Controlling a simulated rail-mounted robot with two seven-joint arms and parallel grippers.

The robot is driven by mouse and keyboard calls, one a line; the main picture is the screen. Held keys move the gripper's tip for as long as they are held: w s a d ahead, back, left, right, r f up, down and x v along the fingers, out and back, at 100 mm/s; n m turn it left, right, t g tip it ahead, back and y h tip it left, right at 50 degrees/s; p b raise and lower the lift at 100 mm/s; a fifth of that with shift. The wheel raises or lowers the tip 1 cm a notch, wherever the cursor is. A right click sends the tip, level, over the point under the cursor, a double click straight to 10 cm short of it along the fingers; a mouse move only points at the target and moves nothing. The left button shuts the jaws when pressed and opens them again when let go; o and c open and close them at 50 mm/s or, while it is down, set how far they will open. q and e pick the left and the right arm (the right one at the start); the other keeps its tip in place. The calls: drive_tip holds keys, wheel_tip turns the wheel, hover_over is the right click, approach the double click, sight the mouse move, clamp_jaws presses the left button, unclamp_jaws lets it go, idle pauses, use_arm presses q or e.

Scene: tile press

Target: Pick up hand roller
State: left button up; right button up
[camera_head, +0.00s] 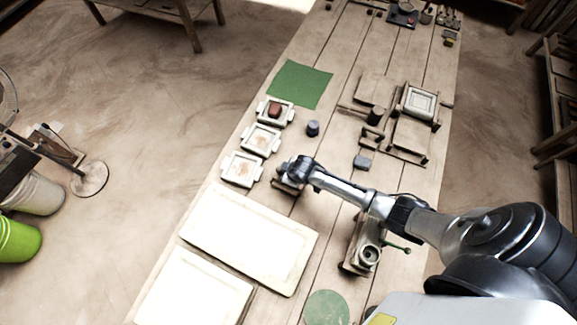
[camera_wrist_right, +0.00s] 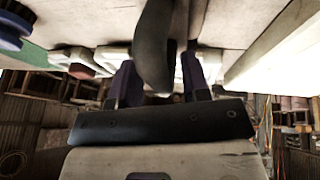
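The hand roller (camera_head: 288,187) appears to be the small brown and dark piece on the table under my right gripper (camera_head: 287,177), partly hidden by it. In the right wrist view a dark curved piece, apparently the roller's handle (camera_wrist_right: 154,45), reaches down between the two dark fingers of my right gripper (camera_wrist_right: 158,75). The fingers stand apart on either side of it, with a narrow light gap on the right side. The roller looks to rest on the table. My left gripper is not in view.
Large pale boards (camera_head: 250,235) lie just below the roller. Framed tiles (camera_head: 242,168) line the table's left edge. A dark blue jar (camera_head: 313,128) and a grey block (camera_head: 362,162) stand above. A wooden stand with a cup (camera_head: 369,255) sits below my right forearm.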

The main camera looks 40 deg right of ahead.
drive_tip(key=c, duration=0.7)
clamp_jaws()
drive_tip(key=shift+r, duration=0.1)
wheel_tip(320, 180, up, 4)
drive_tip(key=shift+f+p, duration=0.1)
drive_tip(key=shift+p, duration=0.2)
drive_tip(key=s+d+r+p, duration=0.1)
drive_tip(key=s+d+r, duration=0.3)
drive_tip(key=s+r, duration=0.3)
drive_tip(key=shift+s, duration=1.95)
